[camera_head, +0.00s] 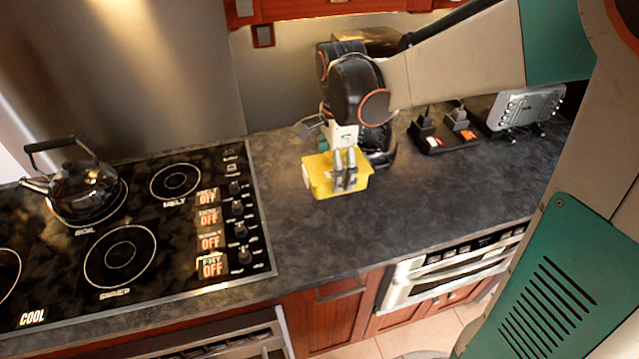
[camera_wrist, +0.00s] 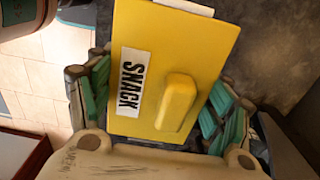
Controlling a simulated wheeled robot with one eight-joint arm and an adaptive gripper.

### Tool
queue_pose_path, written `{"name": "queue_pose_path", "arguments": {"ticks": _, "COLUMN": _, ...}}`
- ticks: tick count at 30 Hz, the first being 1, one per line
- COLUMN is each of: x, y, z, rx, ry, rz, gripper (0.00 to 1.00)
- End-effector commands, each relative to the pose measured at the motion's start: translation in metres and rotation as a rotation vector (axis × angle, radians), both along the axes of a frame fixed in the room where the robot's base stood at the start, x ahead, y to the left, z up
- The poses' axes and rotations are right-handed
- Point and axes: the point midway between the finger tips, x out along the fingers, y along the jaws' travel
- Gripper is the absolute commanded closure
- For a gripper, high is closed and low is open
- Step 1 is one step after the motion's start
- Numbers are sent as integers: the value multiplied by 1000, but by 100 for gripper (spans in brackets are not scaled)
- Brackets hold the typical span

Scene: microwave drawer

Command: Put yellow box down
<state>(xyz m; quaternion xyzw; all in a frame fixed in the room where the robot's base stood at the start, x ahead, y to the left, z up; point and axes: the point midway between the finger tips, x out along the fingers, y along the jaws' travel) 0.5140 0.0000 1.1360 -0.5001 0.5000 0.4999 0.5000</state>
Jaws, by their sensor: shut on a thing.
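The yellow box (camera_head: 322,177) is in my gripper (camera_head: 345,170), over the dark countertop (camera_head: 420,215) to the right of the stove. I cannot tell whether the underside of the box touches the counter.
A black cooktop (camera_head: 130,235) with a kettle (camera_head: 85,185) is on the left. A black stand with small items (camera_head: 445,130) and a silver toaster (camera_head: 525,107) are at the back right. A microwave drawer (camera_head: 450,262) is under the counter's front edge. Counter in front of the box is clear.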

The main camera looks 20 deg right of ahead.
Motion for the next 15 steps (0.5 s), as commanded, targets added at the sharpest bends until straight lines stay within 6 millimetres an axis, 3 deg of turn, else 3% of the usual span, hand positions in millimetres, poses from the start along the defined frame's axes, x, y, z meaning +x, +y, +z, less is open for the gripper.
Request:
{"name": "queue_pose_path", "arguments": {"ticks": 1, "x": 1, "y": 0, "z": -16, "rx": 0, "ry": 0, "rz": 0, "gripper": 57}}
{"name": "queue_pose_path", "arguments": {"ticks": 9, "x": 2, "y": 0, "z": -82, "rx": 0, "ry": 0, "rz": 0, "gripper": 57}}
{"name": "queue_pose_path", "arguments": {"ticks": 15, "x": 1, "y": 0, "z": -117, "rx": 0, "ry": 0, "rz": 0, "gripper": 57}}
